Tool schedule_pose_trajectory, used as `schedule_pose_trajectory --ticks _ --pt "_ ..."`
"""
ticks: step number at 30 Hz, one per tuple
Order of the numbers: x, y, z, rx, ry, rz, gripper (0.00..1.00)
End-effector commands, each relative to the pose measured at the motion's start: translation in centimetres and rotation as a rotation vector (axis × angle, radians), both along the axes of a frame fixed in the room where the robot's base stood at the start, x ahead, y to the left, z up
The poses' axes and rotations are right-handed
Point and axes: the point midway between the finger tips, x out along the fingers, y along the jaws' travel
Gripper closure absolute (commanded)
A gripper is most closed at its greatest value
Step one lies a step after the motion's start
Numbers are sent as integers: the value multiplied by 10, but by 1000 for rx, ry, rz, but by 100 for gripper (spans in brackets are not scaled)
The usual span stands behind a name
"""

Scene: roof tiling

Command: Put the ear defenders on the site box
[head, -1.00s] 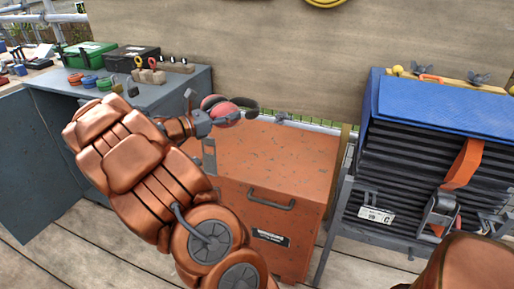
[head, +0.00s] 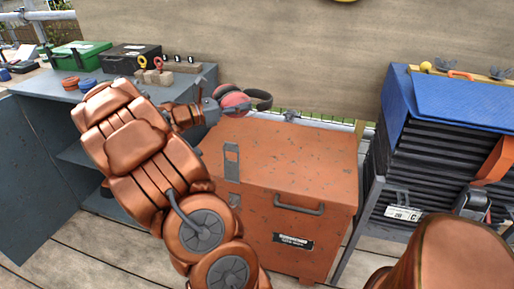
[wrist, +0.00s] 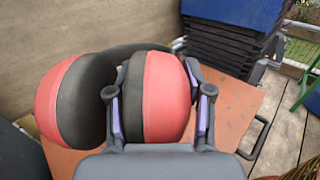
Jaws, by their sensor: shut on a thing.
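The ear defenders (head: 233,103), with red cups and a black band, are held in the air above the far left part of the site box. My gripper (wrist: 158,97) is shut on one red and black cup (wrist: 165,95) in the wrist view; the other cup (wrist: 75,100) hangs free to the left. In the head view my gripper (head: 211,108) is partly hidden behind the ear defenders and my arm. The site box (head: 290,158) is an orange chest with a closed, scuffed, bare lid. In the wrist view its lid (wrist: 235,110) lies below the ear defenders.
A grey bench (head: 70,95) at left holds a green case (head: 80,54), a black case (head: 131,58) and small items. A rack of dark sheets (head: 425,170) under a blue cover (head: 460,100) stands right. A plywood wall (head: 250,45) is behind.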

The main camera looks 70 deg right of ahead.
Motion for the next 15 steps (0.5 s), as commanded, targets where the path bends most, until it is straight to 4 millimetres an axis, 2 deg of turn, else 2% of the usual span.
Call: schedule_pose_trajectory --ticks 6,15 --pt "7 4 -45 2 2 14 93" --pt "7 5 -109 3 4 14 93"
